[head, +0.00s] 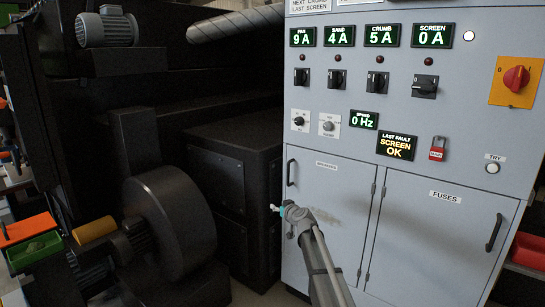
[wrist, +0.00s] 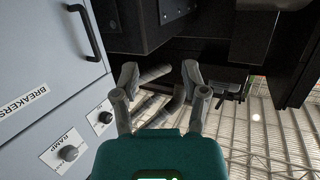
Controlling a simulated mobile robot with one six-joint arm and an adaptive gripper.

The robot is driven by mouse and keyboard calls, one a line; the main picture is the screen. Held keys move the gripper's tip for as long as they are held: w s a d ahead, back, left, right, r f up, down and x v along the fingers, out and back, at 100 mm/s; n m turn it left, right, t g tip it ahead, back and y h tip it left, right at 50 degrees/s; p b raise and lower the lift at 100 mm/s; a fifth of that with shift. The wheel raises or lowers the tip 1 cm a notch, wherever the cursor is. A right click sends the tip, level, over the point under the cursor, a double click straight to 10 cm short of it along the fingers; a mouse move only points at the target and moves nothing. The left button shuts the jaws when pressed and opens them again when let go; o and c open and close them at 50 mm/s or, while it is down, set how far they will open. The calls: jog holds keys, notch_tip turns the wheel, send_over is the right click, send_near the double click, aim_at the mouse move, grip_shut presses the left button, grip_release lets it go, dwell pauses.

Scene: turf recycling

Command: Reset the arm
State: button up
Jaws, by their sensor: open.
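My arm reaches up from the bottom of the head view, and my gripper (head: 277,209) is at its end, in front of the left edge of the grey control cabinet (head: 330,230). In the wrist view my gripper (wrist: 159,76) has its two fingers spread apart with nothing between them. The cabinet is at the left there, turned on its side, with the breakers label (wrist: 24,101), a black door handle (wrist: 87,32) and the ramp knob (wrist: 68,153). The fingers look clear of the cabinet.
The cabinet carries several lit displays, black switches, a red-and-yellow main switch (head: 516,78) and a red padlock (head: 437,149). A dark blower housing (head: 170,225) and black machinery fill the left. Orange (head: 29,228) and green (head: 34,250) bins stand at the far left.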

jog(key=s+d+f+g+h, duration=0.1)
jog(key=s+d+f+g, duration=0.2)
jog(key=s, duration=0.5)
jog(key=s+f+g, duration=0.2)
jog(key=s+f, duration=0.2)
jog(key=s, duration=0.4)
jog(key=s+d+f+g+h, duration=0.1)
jog(key=s+d+f+g, duration=0.2)
jog(key=s, duration=0.5)
jog(key=s+d+f+m+g+h, duration=0.2)
jog(key=s+d+g, duration=0.15)
jog(key=s, duration=0.65)
jog(key=s+d+f+m+g+h, duration=0.25)
jog(key=s+d, duration=0.25)
jog(key=s, duration=0.5)
notch_tip(320, 180, up, 17)
jog(key=p, duration=1.7)
